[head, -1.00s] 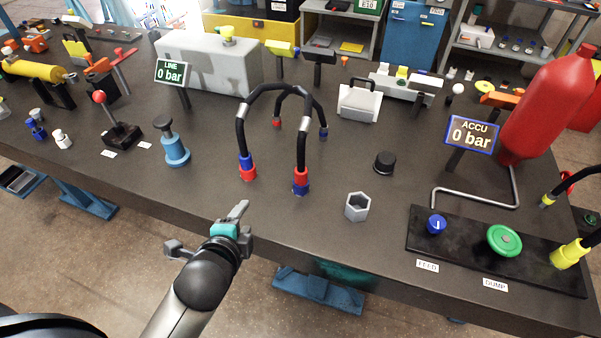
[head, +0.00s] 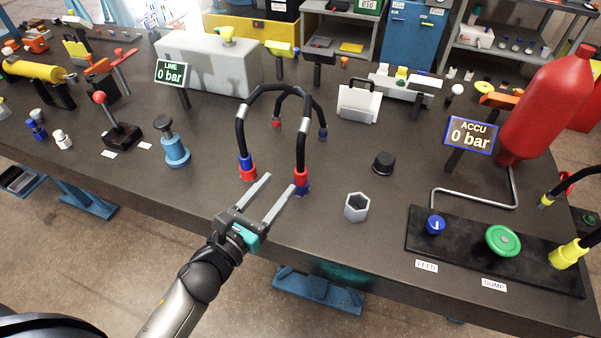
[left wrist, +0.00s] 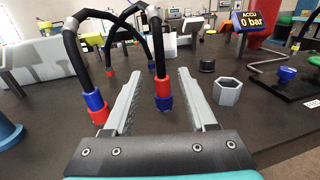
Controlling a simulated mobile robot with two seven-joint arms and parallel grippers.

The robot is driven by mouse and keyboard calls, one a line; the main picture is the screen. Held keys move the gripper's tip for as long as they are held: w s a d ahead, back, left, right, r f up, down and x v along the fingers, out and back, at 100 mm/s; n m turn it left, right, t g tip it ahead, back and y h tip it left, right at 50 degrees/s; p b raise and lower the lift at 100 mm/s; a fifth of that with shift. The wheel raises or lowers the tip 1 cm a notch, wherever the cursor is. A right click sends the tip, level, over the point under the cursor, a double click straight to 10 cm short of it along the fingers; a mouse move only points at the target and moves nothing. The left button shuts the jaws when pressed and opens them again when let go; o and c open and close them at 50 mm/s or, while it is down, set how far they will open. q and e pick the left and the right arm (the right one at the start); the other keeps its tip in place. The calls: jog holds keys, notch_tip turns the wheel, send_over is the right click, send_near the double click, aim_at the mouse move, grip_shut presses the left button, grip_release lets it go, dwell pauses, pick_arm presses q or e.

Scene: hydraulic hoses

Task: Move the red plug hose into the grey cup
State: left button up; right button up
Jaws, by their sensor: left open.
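Two black hoses arch over the table in front of the grey tank. The left front end has a blue collar above a red plug (head: 248,173), which also shows in the left wrist view (left wrist: 97,114). The right front end has a red collar above a blue plug (head: 301,188). My left gripper (head: 280,182) is open and empty, its fingers reaching over the table's front edge towards these ends. In the left wrist view the blue-plug end (left wrist: 163,101) appears between the fingers, the red-plug end left of them. The grey hexagonal cup (head: 356,207) stands upright to the right.
A black cap (head: 384,163) lies behind the cup. A black panel (head: 463,257) with blue and green knobs is at the right. A blue plunger fitting (head: 173,150) stands left of the hoses. The grey tank (head: 203,66) is behind. Table between hoses and cup is clear.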

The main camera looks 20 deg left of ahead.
aim_at(298, 159)
pick_arm(q)
jog(key=x, duration=0.8)
jog(key=shift+w, duration=0.2)
jog(key=shift+w+d+r+p, duration=0.2)
jog(key=shift+w+p, duration=0.1)
jog(key=shift+w, duration=0.2)
jog(key=x, duration=0.4)
jog(key=shift+w, duration=0.1)
grip_shut()
dwell(0.8)
